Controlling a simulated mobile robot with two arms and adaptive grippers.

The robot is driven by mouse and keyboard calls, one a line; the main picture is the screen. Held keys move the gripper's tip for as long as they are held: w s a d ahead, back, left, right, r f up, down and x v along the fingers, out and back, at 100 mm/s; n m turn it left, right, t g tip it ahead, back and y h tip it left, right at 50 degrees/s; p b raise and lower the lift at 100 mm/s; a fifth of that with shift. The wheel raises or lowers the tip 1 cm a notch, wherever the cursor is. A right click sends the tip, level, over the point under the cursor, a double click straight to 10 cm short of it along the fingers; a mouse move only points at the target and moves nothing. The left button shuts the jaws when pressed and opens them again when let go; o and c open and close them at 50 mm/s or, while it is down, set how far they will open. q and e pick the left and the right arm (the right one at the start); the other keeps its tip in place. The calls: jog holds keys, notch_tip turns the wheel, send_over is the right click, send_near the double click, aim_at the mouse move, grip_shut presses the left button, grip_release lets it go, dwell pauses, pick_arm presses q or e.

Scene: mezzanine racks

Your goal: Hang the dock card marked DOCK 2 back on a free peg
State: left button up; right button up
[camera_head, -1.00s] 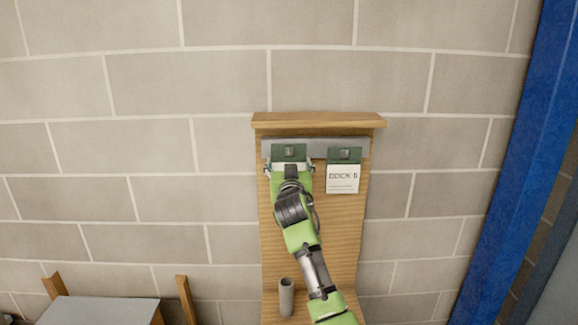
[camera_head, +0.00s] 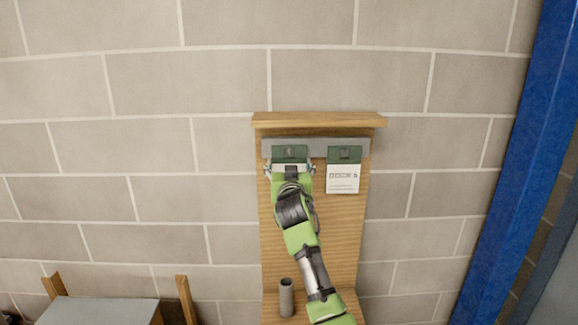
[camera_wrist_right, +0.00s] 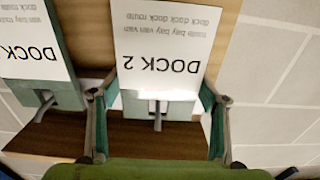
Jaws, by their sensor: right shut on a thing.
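The DOCK 2 card (camera_wrist_right: 160,55), white with a green top, is between the fingers of my right gripper (camera_wrist_right: 158,108), which is shut on it. In the head view, my right gripper (camera_head: 290,168) is at the left end of the grey peg strip, and the card's green top (camera_head: 290,151) shows just above it against the strip. A peg (camera_wrist_right: 158,117) shows close to the card's top edge in the wrist view. I cannot tell whether it passes through the card's hole. My left gripper is not in view.
The DOCK 5 card (camera_head: 342,180) hangs close by on the right peg (camera_head: 345,154). A wooden ledge (camera_head: 320,120) juts out above the strip. A grey tube (camera_head: 286,296) stands low on the board. A blue post (camera_head: 515,160) rises at right.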

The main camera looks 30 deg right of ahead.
jog(key=shift+f, duration=0.2)
dwell(0.7)
jog(key=o, duration=1.5)
jog(key=shift+p+v, duration=0.95)
jog(key=shift+v, duration=2.55)
